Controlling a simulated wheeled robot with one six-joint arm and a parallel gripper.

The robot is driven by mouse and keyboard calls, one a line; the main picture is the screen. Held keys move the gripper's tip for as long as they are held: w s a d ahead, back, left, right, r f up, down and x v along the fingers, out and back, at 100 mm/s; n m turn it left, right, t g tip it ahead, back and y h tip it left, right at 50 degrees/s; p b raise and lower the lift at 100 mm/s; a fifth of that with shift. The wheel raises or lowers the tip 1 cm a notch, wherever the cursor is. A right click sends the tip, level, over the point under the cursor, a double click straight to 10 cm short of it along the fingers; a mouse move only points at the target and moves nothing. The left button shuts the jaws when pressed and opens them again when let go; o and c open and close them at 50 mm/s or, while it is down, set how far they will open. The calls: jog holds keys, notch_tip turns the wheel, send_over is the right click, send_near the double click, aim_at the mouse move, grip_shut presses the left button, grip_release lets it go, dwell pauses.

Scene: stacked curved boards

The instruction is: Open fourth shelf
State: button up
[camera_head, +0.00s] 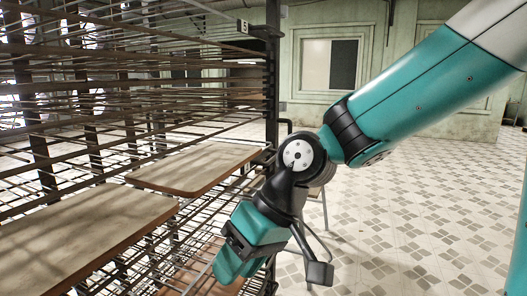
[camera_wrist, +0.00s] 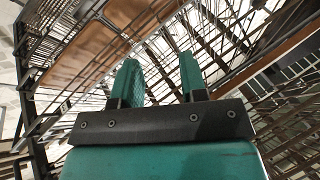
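A tall dark metal rack (camera_head: 130,125) of many closely stacked wire shelves fills the left of the head view. I cannot tell which level is the fourth shelf. My gripper (camera_head: 226,268) hangs low at the rack's near right corner, pointing down and left. In the wrist view my gripper (camera_wrist: 158,72) has its two teal fingers apart, with rack rails and wires behind the gap. Nothing is clearly held; whether a rail lies between the fingertips is not clear.
Curved brown boards lie on the lower shelves, one farther back (camera_head: 195,166) and one nearer (camera_head: 75,232). A brown board also shows in the wrist view (camera_wrist: 85,55). A "5" tag (camera_head: 244,27) marks the rack's top corner. The tiled floor (camera_head: 420,215) at right is clear.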

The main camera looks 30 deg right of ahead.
jog(key=w+d+r+m+t+y+p, duration=0.3)
jog(key=w+d+m, duration=0.4)
jog(key=w, duration=0.6)
jog(key=m+t+h+p, duration=0.4)
jog(key=m+t+h, duration=0.1)
jog(key=m+t, duration=0.6)
send_near(275, 156)
jog(key=shift+f+p+x, duration=0.15)
jog(key=shift+p+x, duration=1.7)
jog(key=shift+x, duration=0.75)
jog(key=shift+f+p+x, duration=0.15)
jog(key=shift+p+x, duration=1.7)
jog(key=shift+x, duration=0.7)
jog(key=shift+f, duration=0.1)
grip_shut()
